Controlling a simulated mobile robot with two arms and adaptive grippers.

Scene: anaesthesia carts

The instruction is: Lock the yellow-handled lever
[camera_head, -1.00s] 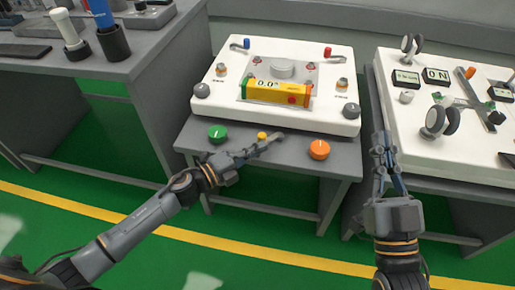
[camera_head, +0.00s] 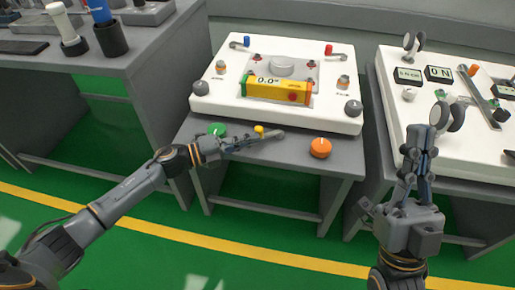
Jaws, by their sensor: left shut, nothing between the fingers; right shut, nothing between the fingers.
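No lever with a clearly yellow handle can be made out. A small yellow knob (camera_head: 259,129) sits at the front of the grey table, just behind my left gripper. The white panel above it has a blue-tipped lever (camera_head: 240,43) and a red-tipped lever (camera_head: 329,51) at its back. My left gripper (camera_head: 280,133) is shut and empty, pointing right over the table's front strip. My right gripper (camera_head: 419,131) is shut and empty, pointing up in front of the right-hand white panel (camera_head: 388,80). It hides part of that panel's left front edge.
A yellow box with a display (camera_head: 279,91) lies on the middle panel. A green knob (camera_head: 217,130) and an orange knob (camera_head: 320,147) flank the yellow one. The right panel carries an ON display (camera_head: 439,74), a grey bar (camera_head: 478,95) and white wheels.

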